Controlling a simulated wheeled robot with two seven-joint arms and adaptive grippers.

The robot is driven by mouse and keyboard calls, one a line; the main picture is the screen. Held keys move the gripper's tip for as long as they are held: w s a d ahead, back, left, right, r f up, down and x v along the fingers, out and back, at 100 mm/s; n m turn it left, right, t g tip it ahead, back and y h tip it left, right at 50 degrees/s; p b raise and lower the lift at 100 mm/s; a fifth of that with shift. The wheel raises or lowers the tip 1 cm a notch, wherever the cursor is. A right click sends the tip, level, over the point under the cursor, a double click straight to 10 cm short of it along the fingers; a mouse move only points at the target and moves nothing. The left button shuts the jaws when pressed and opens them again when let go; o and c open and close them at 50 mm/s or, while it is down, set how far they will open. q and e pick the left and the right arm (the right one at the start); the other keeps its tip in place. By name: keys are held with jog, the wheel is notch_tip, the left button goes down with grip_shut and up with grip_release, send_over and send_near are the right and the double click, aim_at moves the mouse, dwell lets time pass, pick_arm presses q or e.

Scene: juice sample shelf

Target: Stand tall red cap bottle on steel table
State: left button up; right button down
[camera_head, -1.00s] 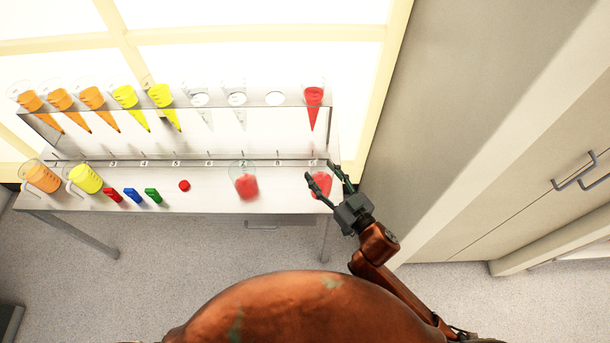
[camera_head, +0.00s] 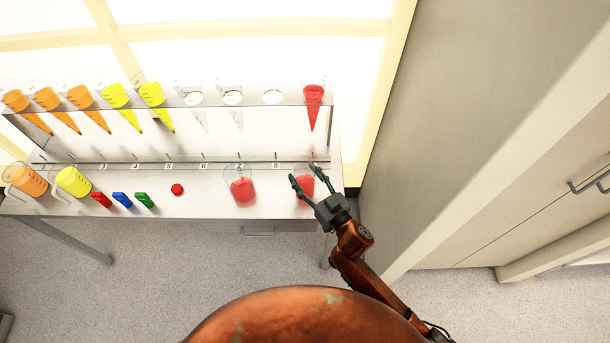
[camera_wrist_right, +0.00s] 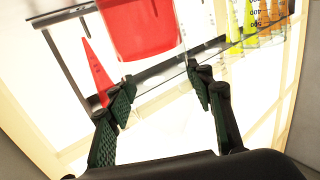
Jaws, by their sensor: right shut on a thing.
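No tall bottle with a red cap can be made out. My right gripper (camera_head: 306,178) is at the right end of the steel table (camera_head: 215,203). Its fingers are around a clear beaker of red liquid (camera_head: 304,188), and I take it to be shut on this beaker. The gripper hides part of the beaker, so I cannot tell whether it touches the table. In the right wrist view the red liquid (camera_wrist_right: 140,25) shows beyond the two dark fingers (camera_wrist_right: 160,90). A small round red thing (camera_head: 177,189) lies mid-table. My left gripper is not in view.
Another red beaker (camera_head: 242,190) stands left of the gripper. Red, blue (camera_head: 122,199) and green blocks and orange and yellow (camera_head: 72,182) beakers are farther left. A raised clear rack (camera_head: 220,105) with coloured cones runs behind. A tall cabinet (camera_head: 460,130) stands to the right.

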jog(key=shift+r, duration=0.2)
jog(key=shift+f, duration=0.1)
jog(key=c, duration=0.9)
grip_release()
jog(key=shift+f, duration=0.15)
jog(key=shift+c, duration=0.2)
jog(key=shift+r, duration=0.25)
jog(key=p+v, duration=0.2)
jog(key=v, duration=1)
